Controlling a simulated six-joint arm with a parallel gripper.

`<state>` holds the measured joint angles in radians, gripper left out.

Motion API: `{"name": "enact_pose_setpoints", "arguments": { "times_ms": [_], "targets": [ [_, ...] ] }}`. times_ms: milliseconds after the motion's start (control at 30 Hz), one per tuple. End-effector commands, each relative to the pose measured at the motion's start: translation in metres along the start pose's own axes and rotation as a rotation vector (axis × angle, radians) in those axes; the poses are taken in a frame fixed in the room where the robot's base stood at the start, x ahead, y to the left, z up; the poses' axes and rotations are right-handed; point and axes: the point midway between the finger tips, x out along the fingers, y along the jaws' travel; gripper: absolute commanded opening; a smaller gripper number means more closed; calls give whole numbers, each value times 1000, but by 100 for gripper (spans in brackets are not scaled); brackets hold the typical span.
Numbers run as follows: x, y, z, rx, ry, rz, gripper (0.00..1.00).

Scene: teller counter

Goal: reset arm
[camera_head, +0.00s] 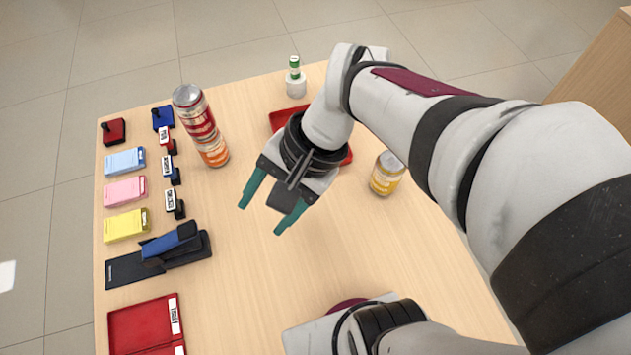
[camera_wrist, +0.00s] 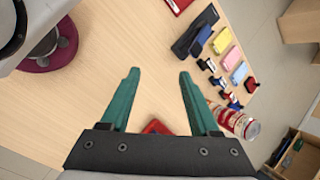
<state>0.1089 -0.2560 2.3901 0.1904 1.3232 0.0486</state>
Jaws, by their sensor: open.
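My gripper (camera_head: 262,211) has two teal fingers and hangs over the middle of the light wooden table (camera_head: 270,290). The arm reaches in from the right in the head view and hides part of the table's right side.
Red and orange cans (camera_head: 197,118) stand stacked left of my gripper. Stamps, note pads (camera_head: 125,191), a hole punch (camera_head: 160,255) and a red box (camera_head: 147,325) line the left edge. The centre is clear.

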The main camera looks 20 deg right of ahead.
Motion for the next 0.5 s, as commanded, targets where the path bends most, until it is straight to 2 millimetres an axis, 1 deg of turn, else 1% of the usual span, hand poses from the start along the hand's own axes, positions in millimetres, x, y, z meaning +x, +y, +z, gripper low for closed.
{"name": "enact_pose_setpoints", "arguments": {
  "times_ms": [33, 100, 200, 300, 500],
  "targets": [
    [-2, 30, 13, -113, 56, 90, 62],
    [-5, 66, 18, -228, 119, 201, 62],
    [-9, 90, 17, -306, 171, 282, 62],
    [-10, 96, 16, -320, 181, 301, 62],
    [-10, 95, 16, -317, 181, 298, 62]
  ]
}}
